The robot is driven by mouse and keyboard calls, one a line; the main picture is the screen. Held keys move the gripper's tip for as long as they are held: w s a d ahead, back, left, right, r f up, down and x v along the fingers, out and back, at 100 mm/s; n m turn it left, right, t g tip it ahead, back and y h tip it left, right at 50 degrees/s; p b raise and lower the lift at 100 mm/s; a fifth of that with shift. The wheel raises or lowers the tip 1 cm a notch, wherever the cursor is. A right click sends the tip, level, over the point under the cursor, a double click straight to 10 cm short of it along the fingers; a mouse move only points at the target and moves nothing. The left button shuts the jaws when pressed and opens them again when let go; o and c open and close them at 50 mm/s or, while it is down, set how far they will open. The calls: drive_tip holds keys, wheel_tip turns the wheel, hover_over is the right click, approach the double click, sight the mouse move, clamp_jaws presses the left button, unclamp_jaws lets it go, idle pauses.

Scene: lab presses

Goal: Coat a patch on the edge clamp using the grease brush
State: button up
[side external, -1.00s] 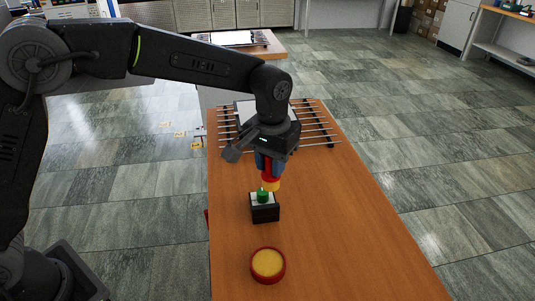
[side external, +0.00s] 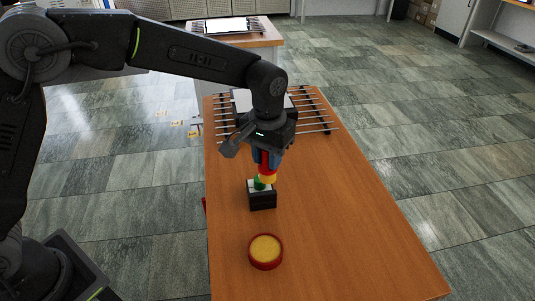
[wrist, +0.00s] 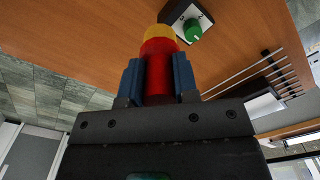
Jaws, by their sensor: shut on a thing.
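My gripper (side external: 266,160) is shut on the red grease brush (wrist: 158,70), its blue fingers on either side of the handle. The brush has a yellow tip (wrist: 159,33) that points down towards the table. The likely edge clamp is a small black block (side external: 263,201) with a pale top plate and a green knob (side external: 259,184). In the wrist view the knob (wrist: 193,29) is just right of the tip, with a small gap in the picture. I cannot tell whether the tip touches the clamp.
A red round dish with a yellow filling (side external: 265,252) stands on the wooden table (side external: 340,220), in front of the block. A rack of metal rods (side external: 315,112) lies at the table's far end behind my gripper. The table's right side is clear.

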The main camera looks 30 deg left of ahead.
sight(261, 179)
drive_tip(key=shift+f, duration=3)
drive_tip(key=shift+w+a+f, duration=0.25)
drive_tip(key=shift+f, duration=0.4)
drive_tip(key=shift+w+a, duration=1.05)
drive_tip(key=shift+w, duration=0.05)
drive_tip(key=shift+s+d, duration=1.35)
drive_tip(key=shift+s, duration=0.1)
drive_tip(key=shift+s+a, duration=0.55)
drive_tip(key=shift+a, duration=0.15)
drive_tip(key=shift+w+a, duration=1.3)
drive_tip(key=shift+w, duration=0.2)
drive_tip(key=shift+s+d, duration=1.3)
drive_tip(key=shift+s+d+r, duration=0.15)
drive_tip(key=shift+r, duration=3.85)
